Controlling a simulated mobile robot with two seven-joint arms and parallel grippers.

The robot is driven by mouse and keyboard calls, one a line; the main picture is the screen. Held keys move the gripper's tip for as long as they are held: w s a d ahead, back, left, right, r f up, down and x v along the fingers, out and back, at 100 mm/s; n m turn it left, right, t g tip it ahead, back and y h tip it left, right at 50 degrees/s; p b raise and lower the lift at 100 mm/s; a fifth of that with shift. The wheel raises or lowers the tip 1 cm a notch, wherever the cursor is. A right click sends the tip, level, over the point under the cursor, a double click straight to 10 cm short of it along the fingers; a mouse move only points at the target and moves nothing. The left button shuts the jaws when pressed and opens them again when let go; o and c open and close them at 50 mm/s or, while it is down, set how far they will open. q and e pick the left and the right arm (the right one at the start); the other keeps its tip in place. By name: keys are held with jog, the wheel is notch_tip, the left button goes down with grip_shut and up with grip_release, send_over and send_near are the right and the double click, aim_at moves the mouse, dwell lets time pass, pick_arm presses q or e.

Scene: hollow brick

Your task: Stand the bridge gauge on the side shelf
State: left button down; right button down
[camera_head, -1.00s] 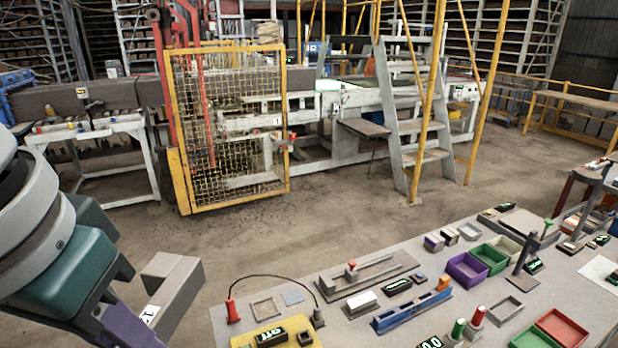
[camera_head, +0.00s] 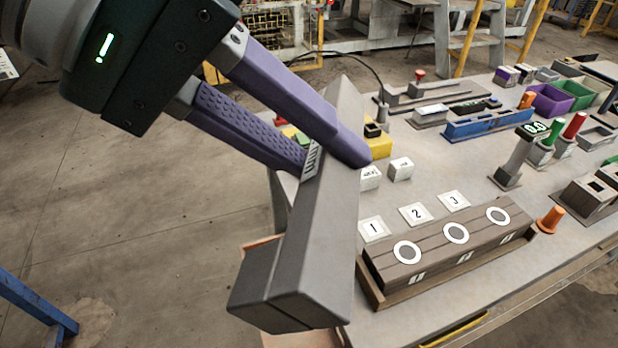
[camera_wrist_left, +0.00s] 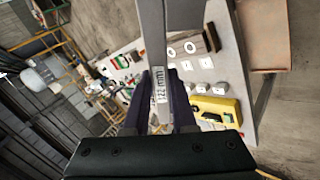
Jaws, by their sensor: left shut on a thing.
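The bridge gauge is a long grey bar (camera_head: 325,215) with a block-like foot at its near end and a small printed label. My left gripper (camera_head: 335,160) is shut on its middle, one purple finger on each side. It holds the gauge tilted in the air in front of the table's left end. In the left wrist view the gauge (camera_wrist_left: 152,45) shows its label, which seems to read 122 mm, between the fingers (camera_wrist_left: 165,100). A brown side shelf (camera_wrist_left: 265,35) shows beside the table there. In the head view the gauge mostly hides it. My right gripper is not in view.
On the table (camera_head: 430,175) a brown block with three round white marks (camera_head: 455,233) stands near the front edge. Number cards and small white cubes (camera_head: 400,168) lie behind it. A yellow box (camera_head: 378,143) is behind the gauge. The floor at left is open.

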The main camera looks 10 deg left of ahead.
pick_arm(q)
jog(key=w+a+f+n+t+h+b, duration=0.1)
jog(key=w+a+f+n+t+b, duration=0.1)
jog(key=f+b, duration=0.9)
jog(key=w+a+f+n+t+h+b, duration=0.1)
jog(key=w+a+f+n+t+b, duration=0.1)
jog(key=f+b, duration=1)
jog(key=w+a+f+n+t+h+b, duration=0.1)
jog(key=w+a+f+n+t+b, duration=0.1)
jog(key=f+b, duration=0.9)
jog(key=shift+w+a+f+n+t+h+b, duration=0.1)
jog(key=shift+a+n+t+b, duration=0.4)
jog(key=shift+b, duration=0.95)
jog(key=shift+w+a+f+n+t+h+b, duration=0.15)
jog(key=shift+t+b, duration=0.6)
jog(key=shift+b, duration=0.75)
jog(key=shift+w+a+f+n+t+h+b, duration=0.1)
jog(key=shift+a+n+t+b, duration=0.4)
jog(key=shift+b, duration=0.95)
jog(key=shift+d+f+b, duration=0.25)
jog(key=shift+f+b, duration=0.2)
jog(key=shift+f, duration=0.2)
jog(key=c, duration=0.6)
grip_release()
jog(key=shift+c, duration=0.2)
